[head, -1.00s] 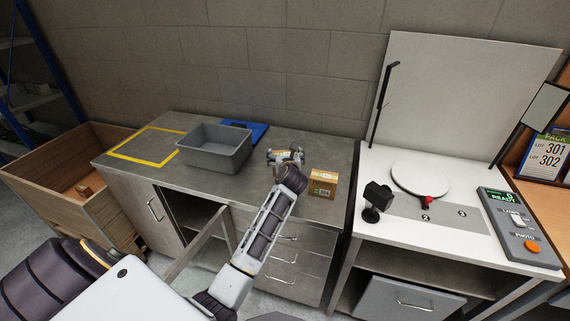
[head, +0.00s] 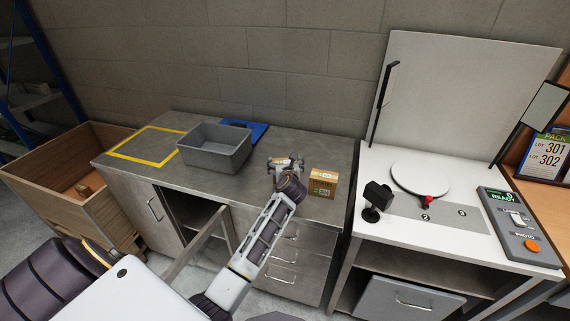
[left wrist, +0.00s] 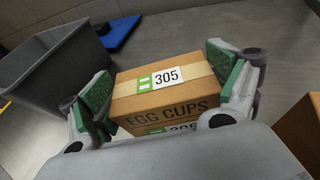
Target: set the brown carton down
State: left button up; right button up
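A brown carton (left wrist: 165,90) marked "EGG CUPS" and "305" shows between the green-padded fingers of my left gripper (left wrist: 165,85) in the left wrist view. The pads lie against its two ends, so the gripper looks shut on it. In the head view my left gripper (head: 286,164) is over the right part of the grey bench (head: 255,180), and it mostly hides this carton. I cannot tell whether the carton touches the bench top. My right gripper is not in view.
Another brown carton (head: 323,183) stands on the bench just right of my left gripper. A grey bin (head: 215,148) and a blue item (head: 258,130) stand to the left. A yellow-taped square (head: 148,144) on the bench is empty. A white photo station (head: 420,190) is at right.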

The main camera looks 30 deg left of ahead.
pick_arm(q)
jog(key=shift+o, duration=0.9)
jog(key=shift+r, duration=0.15)
jog(key=v, duration=1.2)
jog(key=shift+b, duration=0.45)
jog(key=shift+a, duration=0.1)
